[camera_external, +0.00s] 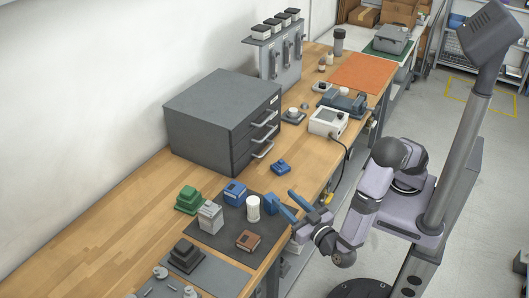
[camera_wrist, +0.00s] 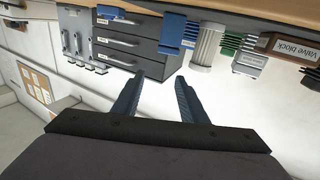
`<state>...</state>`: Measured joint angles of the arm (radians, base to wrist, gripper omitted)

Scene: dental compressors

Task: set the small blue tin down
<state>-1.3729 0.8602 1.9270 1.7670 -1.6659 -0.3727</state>
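A small blue object (camera_external: 281,167), which may be the tin, sits on the bare wooden bench in front of the grey drawer cabinet. In the wrist view a small blue shape (camera_wrist: 110,12) at the top edge appears to be the same object. My gripper (camera_external: 279,201) is over the bench's front edge, nearer the camera than this object and apart from it. In the wrist view my gripper (camera_wrist: 160,80) has its blue fingers spread, with nothing between them. The wrist view is upside down. No tin shows in my grip.
A dark mat (camera_external: 226,238) holds a blue finned block (camera_external: 235,191), a white cylinder (camera_external: 253,208) and a brown block (camera_external: 248,241). The drawer cabinet (camera_external: 205,105) stands behind. A white meter (camera_external: 328,121) is to the right. Bare wood lies at left.

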